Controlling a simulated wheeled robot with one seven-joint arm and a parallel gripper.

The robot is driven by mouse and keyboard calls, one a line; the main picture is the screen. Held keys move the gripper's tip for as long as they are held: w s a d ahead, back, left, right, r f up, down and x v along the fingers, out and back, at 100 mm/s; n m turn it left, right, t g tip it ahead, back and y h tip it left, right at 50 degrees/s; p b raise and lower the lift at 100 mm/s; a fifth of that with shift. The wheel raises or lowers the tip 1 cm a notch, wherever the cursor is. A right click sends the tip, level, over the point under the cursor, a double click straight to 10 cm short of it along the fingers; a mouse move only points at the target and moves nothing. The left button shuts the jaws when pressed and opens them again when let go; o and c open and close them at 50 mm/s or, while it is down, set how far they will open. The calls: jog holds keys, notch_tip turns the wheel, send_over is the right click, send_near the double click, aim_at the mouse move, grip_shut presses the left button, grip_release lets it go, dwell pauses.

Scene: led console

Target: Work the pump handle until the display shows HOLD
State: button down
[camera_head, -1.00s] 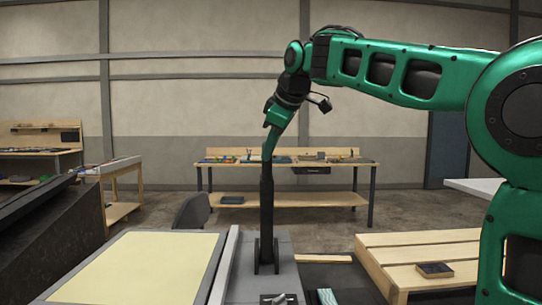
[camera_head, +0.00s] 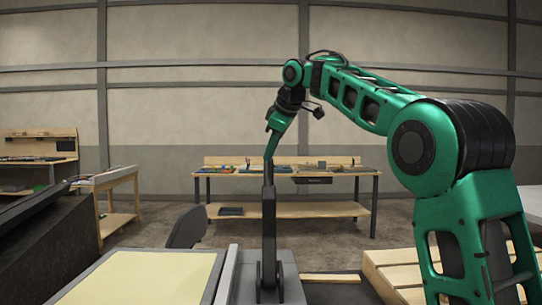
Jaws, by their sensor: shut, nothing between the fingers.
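The pump handle (camera_head: 269,215) is a dark upright lever on a grey base (camera_head: 290,280), left of the picture's middle. It stands nearly vertical. My gripper (camera_head: 269,156) comes down from above, shut, with its tips at the handle's top end. Nothing shows between its fingers. Whether the tips touch the handle or only overlap it in this view, I cannot tell. No display with readable text is in view, so the word on it cannot be seen.
A cream panel (camera_head: 140,280) in a grey frame lies left of the handle base. A dark sloped block (camera_head: 40,240) stands at far left. A wooden pallet (camera_head: 400,275) is at right, partly behind my arm. A workbench (camera_head: 285,211) stands behind, across open floor.

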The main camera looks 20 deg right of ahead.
jog(key=shift+w+f, duration=0.1)
jog(key=shift+w, duration=0.3)
jog(key=shift+d, duration=0.25)
jog(key=shift+w+d+f, duration=0.1)
jog(key=shift+f, duration=0.05)
jog(key=shift+s+a, duration=0.25)
jog(key=shift+a, duration=0.4)
jog(key=s+d+r, duration=0.1)
jog(key=s+r, duration=0.3)
jog(key=r, duration=0.8)
jog(key=shift+d+r, duration=0.2)
jog(key=shift+d, duration=0.1)
dwell(1.5)
